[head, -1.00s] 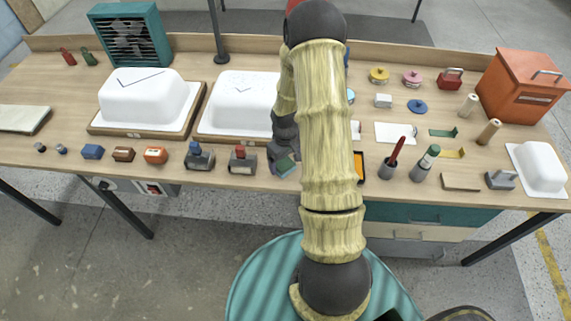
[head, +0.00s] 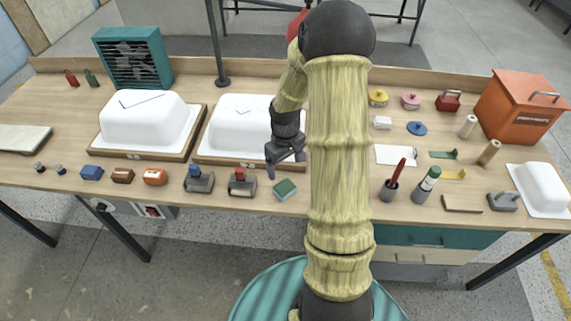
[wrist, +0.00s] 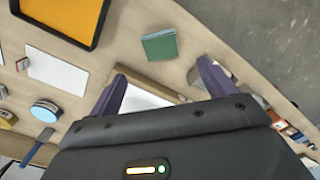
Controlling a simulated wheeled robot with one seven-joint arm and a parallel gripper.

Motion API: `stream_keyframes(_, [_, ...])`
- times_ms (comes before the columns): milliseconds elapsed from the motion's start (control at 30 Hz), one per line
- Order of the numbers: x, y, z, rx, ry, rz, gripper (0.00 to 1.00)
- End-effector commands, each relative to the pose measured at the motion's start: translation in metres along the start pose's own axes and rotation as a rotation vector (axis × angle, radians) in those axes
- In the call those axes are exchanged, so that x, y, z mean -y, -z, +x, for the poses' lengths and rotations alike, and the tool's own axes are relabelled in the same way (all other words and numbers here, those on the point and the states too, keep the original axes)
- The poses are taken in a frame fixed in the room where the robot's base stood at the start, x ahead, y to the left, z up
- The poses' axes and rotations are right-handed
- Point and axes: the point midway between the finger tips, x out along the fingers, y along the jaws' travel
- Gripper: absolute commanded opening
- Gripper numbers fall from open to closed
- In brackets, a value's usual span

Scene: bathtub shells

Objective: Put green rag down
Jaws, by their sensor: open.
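The green rag (head: 285,189) is a small folded dark-green square with a pale edge. It lies on the workbench near the front edge, right of the red-topped grey tool. It also shows in the wrist view (wrist: 160,45), lying flat on the wood beyond the fingertips. My gripper (head: 286,170) is above and behind the rag, apart from it. In the wrist view its two purple fingers (wrist: 165,78) are spread wide, with nothing held between them.
Two white tub shells (head: 148,122) (head: 240,125) stand on wooden boards. Grey tools (head: 199,180) (head: 242,184) stand left of the rag. An orange-lined black tray (wrist: 65,12) and a white sheet (wrist: 55,68) lie nearby. My arm hides part of the bench.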

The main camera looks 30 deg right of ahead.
Motion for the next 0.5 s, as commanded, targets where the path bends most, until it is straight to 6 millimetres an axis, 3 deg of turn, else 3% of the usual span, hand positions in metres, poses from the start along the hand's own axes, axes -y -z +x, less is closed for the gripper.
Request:
stream_keyframes(267, [0.004, -0.001, -0.003, -0.002, -0.004, 0.0, 0.83])
stream_keyframes(367, [0.016, -0.003, -0.015, -0.013, -0.015, 0.005, 0.83])
stream_keyframes(500, [0.048, -0.013, -0.044, -0.047, -0.04, 0.028, 0.83])
